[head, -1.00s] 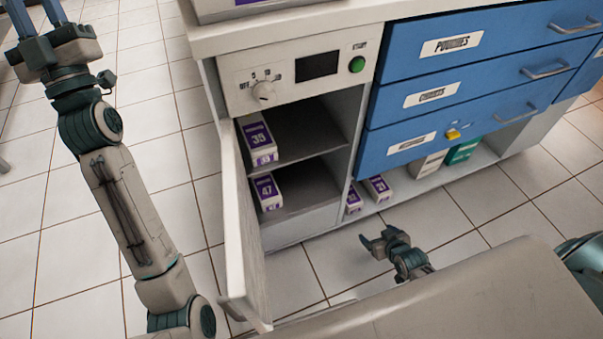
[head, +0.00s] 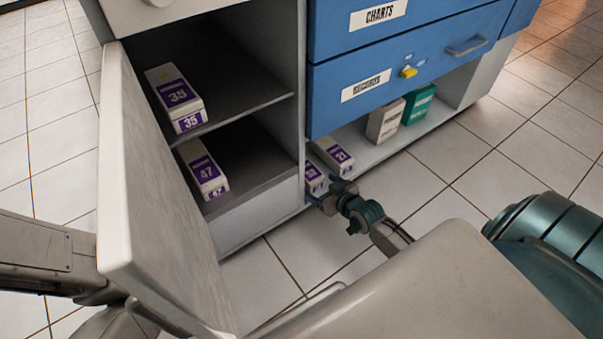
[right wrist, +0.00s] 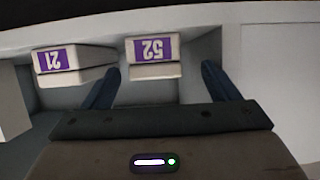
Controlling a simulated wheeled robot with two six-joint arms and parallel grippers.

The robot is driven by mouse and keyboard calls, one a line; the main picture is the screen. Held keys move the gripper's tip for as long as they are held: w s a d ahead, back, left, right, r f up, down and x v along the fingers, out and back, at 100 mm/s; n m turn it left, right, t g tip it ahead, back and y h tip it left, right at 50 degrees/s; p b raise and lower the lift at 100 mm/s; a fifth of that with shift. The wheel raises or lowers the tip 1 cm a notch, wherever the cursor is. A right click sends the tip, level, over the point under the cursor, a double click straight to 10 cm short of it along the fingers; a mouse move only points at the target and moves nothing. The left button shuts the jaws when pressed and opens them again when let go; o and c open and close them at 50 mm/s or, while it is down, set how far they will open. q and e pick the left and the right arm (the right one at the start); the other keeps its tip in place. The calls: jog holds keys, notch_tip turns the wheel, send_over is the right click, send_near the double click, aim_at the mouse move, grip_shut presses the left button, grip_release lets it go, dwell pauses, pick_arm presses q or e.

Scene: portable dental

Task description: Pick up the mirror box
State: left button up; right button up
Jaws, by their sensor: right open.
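No label that I can read says mirror, so I cannot tell which box is the mirror box. A white and purple box marked 52 (head: 313,178) stands on the low shelf under the blue drawers, beside a like box marked 21 (head: 333,153). My right gripper (head: 330,193) is open and empty, low in front of these two. In the right wrist view, box 52 (right wrist: 152,50) lies ahead between the open fingers (right wrist: 160,82), and box 21 (right wrist: 72,60) is left of the left finger. My left gripper is out of view.
Boxes 35 (head: 176,96) and 47 (head: 203,168) are in the open cabinet, whose white door (head: 140,190) swings out at left. A grey-white box (head: 385,121) and a green box (head: 418,104) stand farther right on the low shelf. The floor at right is clear.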

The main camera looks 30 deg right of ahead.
aim_at(311, 178)
jog(key=shift+w+f, duration=0.3)
jog(key=shift+w, duration=0.3)
jog(key=b+x, duration=0.4)
jog(key=shift+w+d, duration=0.2)
jog(key=shift+d, duration=0.05)
jog(key=shift+w+b, duration=0.35)
jog(key=c, duration=1.3)
